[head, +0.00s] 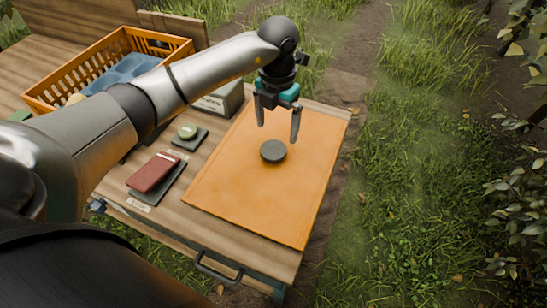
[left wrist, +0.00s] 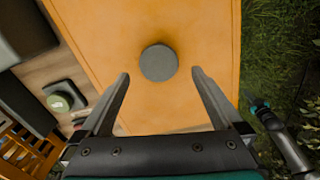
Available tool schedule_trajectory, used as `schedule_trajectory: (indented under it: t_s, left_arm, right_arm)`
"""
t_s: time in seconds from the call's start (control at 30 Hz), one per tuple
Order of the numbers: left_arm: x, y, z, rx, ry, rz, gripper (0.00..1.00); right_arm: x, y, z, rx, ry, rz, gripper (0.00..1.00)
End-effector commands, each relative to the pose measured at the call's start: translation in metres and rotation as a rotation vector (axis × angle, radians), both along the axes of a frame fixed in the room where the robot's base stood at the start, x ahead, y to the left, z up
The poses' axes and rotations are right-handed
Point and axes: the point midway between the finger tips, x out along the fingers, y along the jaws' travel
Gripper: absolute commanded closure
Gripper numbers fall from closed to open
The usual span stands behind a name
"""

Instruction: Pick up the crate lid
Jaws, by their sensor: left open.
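The crate lid (head: 300,185) is a flat orange panel lying on the right part of the wooden table, with a round dark grey knob (head: 273,151) near its middle. In the left wrist view the lid (left wrist: 190,25) fills the middle, and its knob (left wrist: 158,63) shows just beyond and between the fingertips. My left gripper (head: 277,132) is open and empty above the lid, with its fingers pointing down. It is apart from the knob. The left wrist view also shows its two spread fingers (left wrist: 160,75). My right gripper is not seen in the head view.
An orange slatted crate (head: 75,80) with a blue insert stands at the table's back left. A red notebook (head: 154,172), a small green round item (head: 187,131) and a grey box (head: 219,99) sit left of the lid. Grass lies beyond the table's right edge.

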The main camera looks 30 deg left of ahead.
Motion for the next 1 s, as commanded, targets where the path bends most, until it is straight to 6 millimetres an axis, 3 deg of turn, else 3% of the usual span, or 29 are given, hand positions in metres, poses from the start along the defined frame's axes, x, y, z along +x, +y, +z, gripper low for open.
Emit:
schedule_trajectory:
  t_s: [0.1, 0.37, 0.63, 0.87, 1.0]
  left_arm:
    - [0.0, -0.001, -0.015, -0.001, 0.0, 0.0, 0.0]
    - [-0.001, 0.001, -0.03, -0.002, 0.0, -0.001, 0.0]
    - [-0.003, 0.003, -0.069, -0.004, 0.001, 0.0, 0.0]
    - [-0.002, 0.003, -0.071, -0.002, -0.002, -0.001, 0.0]
    - [-0.002, 0.003, -0.071, -0.002, -0.002, -0.001, 0.12]
  right_arm:
    - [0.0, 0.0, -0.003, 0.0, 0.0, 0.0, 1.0]
    - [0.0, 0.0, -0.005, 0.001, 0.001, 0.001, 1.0]
    - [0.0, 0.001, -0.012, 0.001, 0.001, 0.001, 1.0]
    - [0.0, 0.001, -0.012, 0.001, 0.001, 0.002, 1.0]
    - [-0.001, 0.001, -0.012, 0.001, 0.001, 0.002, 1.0]
